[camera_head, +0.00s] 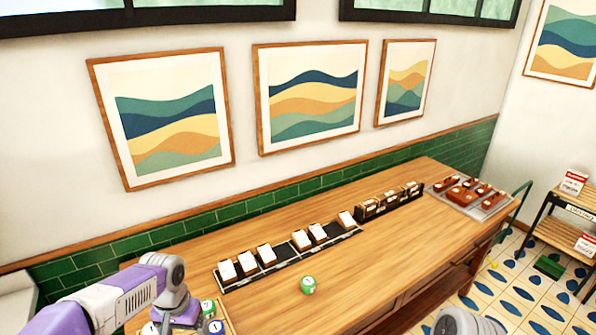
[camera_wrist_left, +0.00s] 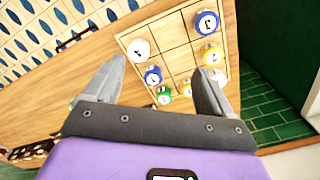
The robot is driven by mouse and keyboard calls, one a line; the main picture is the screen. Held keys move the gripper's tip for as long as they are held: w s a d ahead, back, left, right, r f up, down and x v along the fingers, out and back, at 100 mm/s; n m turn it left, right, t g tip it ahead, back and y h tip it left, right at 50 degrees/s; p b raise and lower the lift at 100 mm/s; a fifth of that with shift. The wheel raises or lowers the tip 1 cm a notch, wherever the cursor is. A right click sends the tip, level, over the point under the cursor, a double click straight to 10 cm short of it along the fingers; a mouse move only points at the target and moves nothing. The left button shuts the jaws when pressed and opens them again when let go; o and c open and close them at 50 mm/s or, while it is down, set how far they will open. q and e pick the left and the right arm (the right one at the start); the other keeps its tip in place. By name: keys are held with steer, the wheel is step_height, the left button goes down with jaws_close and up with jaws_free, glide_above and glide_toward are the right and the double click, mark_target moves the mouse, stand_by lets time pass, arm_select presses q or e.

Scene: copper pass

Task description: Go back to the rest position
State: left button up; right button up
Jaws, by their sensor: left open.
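My left arm (camera_head: 120,295) comes in from the lower left in the head view, over the near-left end of the wooden counter (camera_head: 375,265). In the left wrist view my left gripper (camera_wrist_left: 158,82) is open, with nothing between its fingers. Below the fingers is a wooden grid tray (camera_wrist_left: 172,35) with several numbered round pieces, including a blue one (camera_wrist_left: 153,75), a green one (camera_wrist_left: 164,96) and a yellow one (camera_wrist_left: 212,56). In the head view the arm partly hides this tray. My right gripper does not show.
A green round piece (camera_head: 308,285) stands alone on the counter. Black racks with white cards (camera_head: 290,256) line the counter's back, before a dark card box (camera_head: 388,201) and a metal tray of brown blocks (camera_head: 497,208). A wooden shelf (camera_head: 555,240) stands at right.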

arm_select(q)
steer(key=d+f+h, duration=0.2)
steer(key=d+f, duration=0.4)
steer(key=f, duration=0.6)
steer(key=s+d+f+n+h, duration=0.1)
steer(key=s+d+f+n, duration=0.1)
steer(key=s+d+f, duration=0.5)
steer(key=s+d+f+n+h, duration=0.1)
steer(key=s+d+f, duration=0.2)
steer(key=s+f, duration=0.8)
step_height(320, 180, down, 11)
steer(key=w+b, duration=0.1)
steer(key=b, duration=0.9)
steer(key=shift+w+r+t, duration=0.15)
steer(key=shift+w+t, duration=0.15)
steer(key=shift+w, duration=0.05)
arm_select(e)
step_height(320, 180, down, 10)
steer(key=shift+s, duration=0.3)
arm_select(q)
steer(key=shift+r, duration=0.1)
steer(key=shift+c, duration=0.3)
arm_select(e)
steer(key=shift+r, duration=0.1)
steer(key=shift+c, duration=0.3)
